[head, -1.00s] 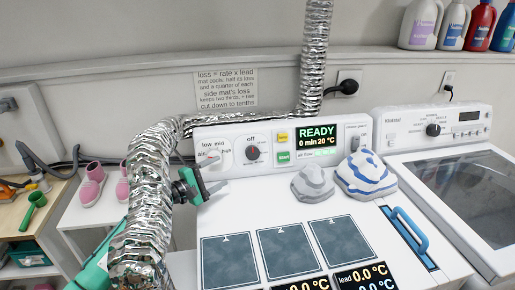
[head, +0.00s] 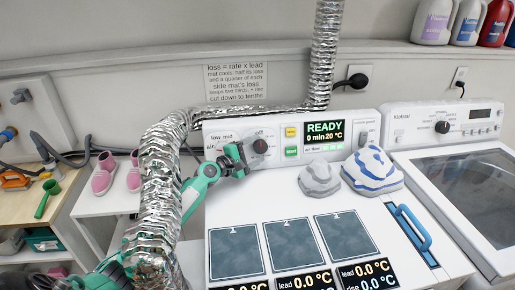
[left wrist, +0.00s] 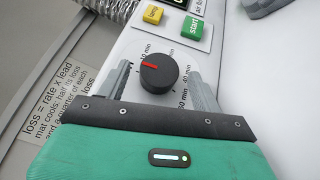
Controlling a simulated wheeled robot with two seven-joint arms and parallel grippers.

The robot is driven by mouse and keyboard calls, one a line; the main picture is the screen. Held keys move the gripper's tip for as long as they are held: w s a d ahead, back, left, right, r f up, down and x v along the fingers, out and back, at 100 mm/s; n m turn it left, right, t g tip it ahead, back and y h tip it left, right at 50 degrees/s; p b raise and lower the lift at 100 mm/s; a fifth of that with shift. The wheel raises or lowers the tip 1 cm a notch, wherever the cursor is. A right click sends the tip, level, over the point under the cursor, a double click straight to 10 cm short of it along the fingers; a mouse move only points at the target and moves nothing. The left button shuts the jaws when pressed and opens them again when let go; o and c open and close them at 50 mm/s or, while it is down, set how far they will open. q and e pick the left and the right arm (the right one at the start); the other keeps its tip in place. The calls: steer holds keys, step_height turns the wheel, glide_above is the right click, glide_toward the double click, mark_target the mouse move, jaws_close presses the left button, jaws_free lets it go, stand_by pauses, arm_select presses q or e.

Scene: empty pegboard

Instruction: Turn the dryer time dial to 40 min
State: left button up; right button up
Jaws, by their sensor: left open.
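The dryer time dial (head: 260,146) is a black round knob on the white dryer panel, just below the word "off". In the left wrist view the dial (left wrist: 158,73) shows a red pointer, aimed to the picture's left, the "off" side. My left gripper (head: 240,157) is at the dial, open. In the left wrist view its fingers (left wrist: 162,82) stand on either side of the knob, with visible gaps. The display (head: 324,133) reads READY, 0 min, 20 °C. My right gripper is not in view.
A silver duct (head: 160,165) rises left of the panel, close by my left arm. A yellow button (head: 290,132) and green start button (head: 291,152) sit right of the dial.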

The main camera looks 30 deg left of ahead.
arm_select(q)
steer(key=shift+w+d, duration=0.15)
steer(key=shift+w, duration=0.2)
steer(key=shift+w+d, duration=0.1)
steer(key=shift+w, duration=0.1)
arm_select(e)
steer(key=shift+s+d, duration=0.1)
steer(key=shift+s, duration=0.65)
arm_select(q)
steer(key=shift+c, duration=0.5)
